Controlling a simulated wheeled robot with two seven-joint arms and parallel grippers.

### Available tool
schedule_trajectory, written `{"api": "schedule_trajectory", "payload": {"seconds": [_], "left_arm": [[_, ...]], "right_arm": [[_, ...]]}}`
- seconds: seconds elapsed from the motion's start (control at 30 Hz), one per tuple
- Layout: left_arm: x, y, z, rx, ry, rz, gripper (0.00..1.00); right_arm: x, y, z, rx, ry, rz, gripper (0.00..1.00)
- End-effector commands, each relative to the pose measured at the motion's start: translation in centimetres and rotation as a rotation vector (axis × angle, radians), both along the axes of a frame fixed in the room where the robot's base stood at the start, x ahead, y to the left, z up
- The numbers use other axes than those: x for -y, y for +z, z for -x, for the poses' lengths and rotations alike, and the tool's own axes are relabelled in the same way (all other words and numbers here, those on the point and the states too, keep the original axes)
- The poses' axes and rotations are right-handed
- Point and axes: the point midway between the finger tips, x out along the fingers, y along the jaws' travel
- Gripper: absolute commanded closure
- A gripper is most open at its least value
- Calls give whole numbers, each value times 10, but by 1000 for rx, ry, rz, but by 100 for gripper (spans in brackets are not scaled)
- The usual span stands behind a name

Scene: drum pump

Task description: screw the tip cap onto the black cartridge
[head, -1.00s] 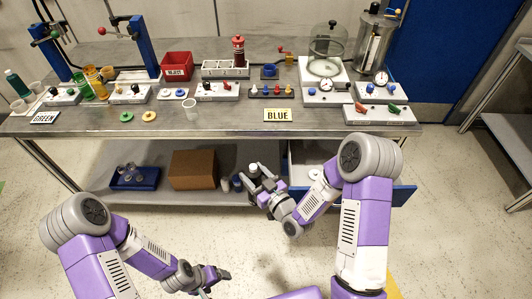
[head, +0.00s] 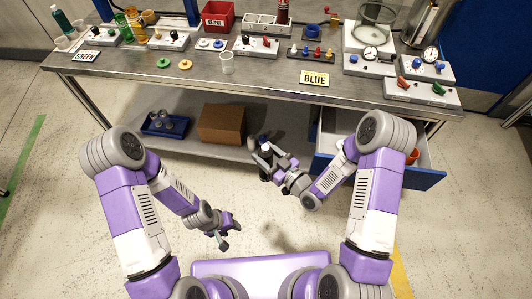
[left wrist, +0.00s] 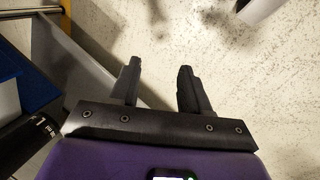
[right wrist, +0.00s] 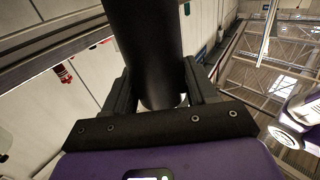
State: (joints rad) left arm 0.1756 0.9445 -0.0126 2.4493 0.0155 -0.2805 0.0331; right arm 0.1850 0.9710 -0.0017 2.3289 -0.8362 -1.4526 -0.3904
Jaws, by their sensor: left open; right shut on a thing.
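My right gripper (head: 262,157) is shut on the black cartridge (right wrist: 145,45), a thick dark cylinder between its fingers in the right wrist view. In the head view it is in front of the lower shelf, where the cartridge is small and partly hidden by the fingers. My left gripper (head: 227,232) is open and empty over the floor, lower and to the left of the right one. Its two fingers (left wrist: 158,90) show apart in the left wrist view. Small coloured pieces (head: 317,51) stand in a dark rack on the bench; I cannot tell whether they are tip caps.
Below are a cardboard box (head: 221,123), a blue tray (head: 165,124) and an open blue-fronted drawer (head: 400,173). Floor before me is free.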

Motion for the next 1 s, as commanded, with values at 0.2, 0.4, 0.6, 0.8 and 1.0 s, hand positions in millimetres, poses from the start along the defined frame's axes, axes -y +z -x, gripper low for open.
{"api": "schedule_trajectory", "payload": {"seconds": [0.2, 0.4, 0.6, 0.8, 1.0], "left_arm": [[-14, 28, -69, -19, 18, -95, 54], [-5, 96, -137, -32, 72, -132, 54], [23, 182, -178, -36, 110, -107, 54], [65, 268, -192, -41, 83, -87, 54], [114, 311, -188, -34, -24, -206, 54]], "right_arm": [[0, 1, 0, 3, 0, -1, 100], [0, 1, 0, 3, 0, -1, 100], [0, 1, 0, 4, 0, -2, 100], [0, 1, 0, 4, 0, -2, 100], [0, 1, 0, 4, 0, -2, 100]]}}
